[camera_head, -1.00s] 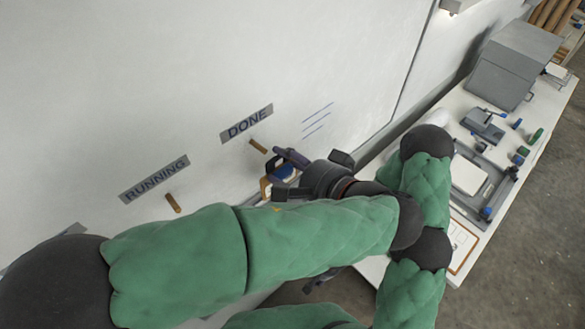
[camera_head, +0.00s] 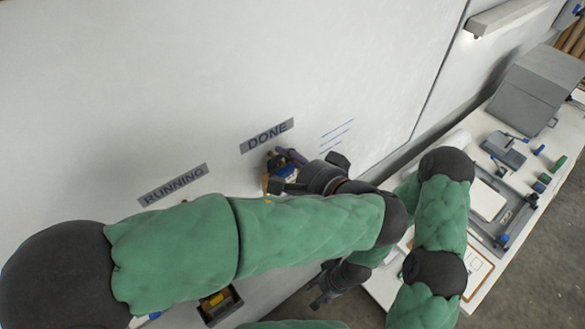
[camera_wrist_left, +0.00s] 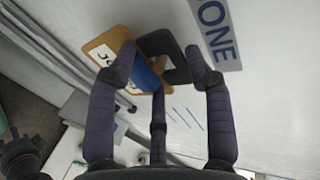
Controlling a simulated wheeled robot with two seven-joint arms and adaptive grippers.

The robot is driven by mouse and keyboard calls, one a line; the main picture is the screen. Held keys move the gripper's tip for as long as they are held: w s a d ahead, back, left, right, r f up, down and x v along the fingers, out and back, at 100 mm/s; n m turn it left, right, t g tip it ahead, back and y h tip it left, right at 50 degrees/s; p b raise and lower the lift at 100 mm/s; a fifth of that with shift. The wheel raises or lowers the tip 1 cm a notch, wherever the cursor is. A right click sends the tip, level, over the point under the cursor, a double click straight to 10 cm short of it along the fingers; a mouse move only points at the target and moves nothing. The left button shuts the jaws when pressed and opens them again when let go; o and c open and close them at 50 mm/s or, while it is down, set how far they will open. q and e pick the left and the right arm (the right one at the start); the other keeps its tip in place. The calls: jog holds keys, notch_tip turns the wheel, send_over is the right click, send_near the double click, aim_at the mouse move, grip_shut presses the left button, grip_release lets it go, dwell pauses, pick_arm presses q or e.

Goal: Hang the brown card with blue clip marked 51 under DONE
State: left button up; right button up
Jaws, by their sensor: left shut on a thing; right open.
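My left gripper (camera_head: 280,168) is at the wall board just below the DONE label (camera_head: 267,135). It is shut on the blue clip (camera_wrist_left: 147,76) of the brown card (camera_wrist_left: 104,42). In the left wrist view the fingers of my left gripper (camera_wrist_left: 160,75) flank the clip, and the card's white patch has dark marks I cannot read. The card is tilted close to the board. The peg under DONE is mostly hidden by gripper and card, so I cannot tell whether the card is on it. My right gripper (camera_head: 322,292) is open and empty, low beside the board.
Blue lines (camera_head: 338,134) mark the board right of DONE. A bench (camera_head: 480,130) with a grey box (camera_head: 530,90) and a tray stands at right. Bare floor lies beyond it.

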pick_arm(q)
jog(key=shift+w+a, duration=0.2)
jog(key=shift+w+a+f+b, duration=0.35)
jog(key=shift+w+f+b, duration=0.1)
jog(key=shift+b, duration=0.3)
jog(key=o, duration=1.1)
jog(key=shift+c, duration=0.2)
jog(key=v, duration=1.2)
